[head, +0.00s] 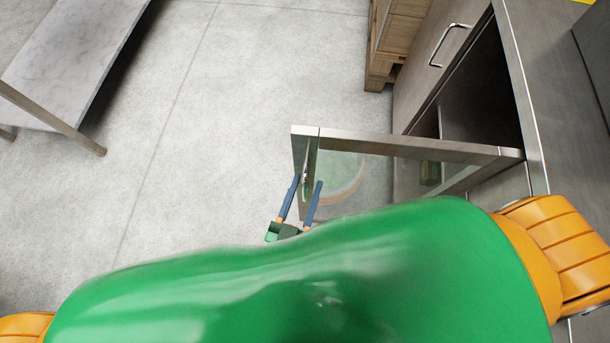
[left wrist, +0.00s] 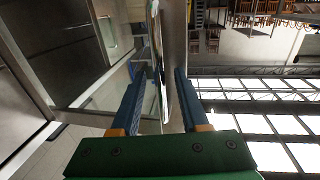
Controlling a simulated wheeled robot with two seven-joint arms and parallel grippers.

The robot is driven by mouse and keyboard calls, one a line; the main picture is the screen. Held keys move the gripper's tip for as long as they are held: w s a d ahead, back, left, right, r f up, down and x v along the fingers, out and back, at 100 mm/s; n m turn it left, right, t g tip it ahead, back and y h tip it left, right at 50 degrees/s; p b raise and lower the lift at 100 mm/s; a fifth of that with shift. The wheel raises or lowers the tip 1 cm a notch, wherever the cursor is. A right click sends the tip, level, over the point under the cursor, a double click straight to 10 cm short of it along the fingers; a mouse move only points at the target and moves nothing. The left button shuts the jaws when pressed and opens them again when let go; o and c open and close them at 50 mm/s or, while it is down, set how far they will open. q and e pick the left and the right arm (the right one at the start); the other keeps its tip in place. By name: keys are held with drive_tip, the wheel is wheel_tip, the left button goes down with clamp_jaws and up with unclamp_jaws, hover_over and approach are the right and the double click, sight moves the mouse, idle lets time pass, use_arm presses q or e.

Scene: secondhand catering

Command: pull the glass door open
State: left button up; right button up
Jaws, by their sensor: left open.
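The glass door (head: 410,147) has a metal frame and a clear pane. In the head view it stands swung out from the cabinet, roughly square to its front, with the hinge side at the right. Its handle (head: 305,178) is on the free edge at the left. My left gripper (head: 307,180) is open, its two blue fingers on either side of the handle and door edge. In the left wrist view the door's edge (left wrist: 174,50) runs between the spread fingers of my left gripper (left wrist: 159,75); contact cannot be told. My right gripper is not in view.
The steel cabinet (head: 535,95) shows a dark opening behind the door. A closed drawer front with a bar handle (head: 450,42) and a wooden unit (head: 399,40) stand beyond. A table (head: 70,60) is at the far left. The floor (head: 240,110) between is clear.

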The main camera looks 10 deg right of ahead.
use_arm(q)
drive_tip(key=v, duration=0.7)
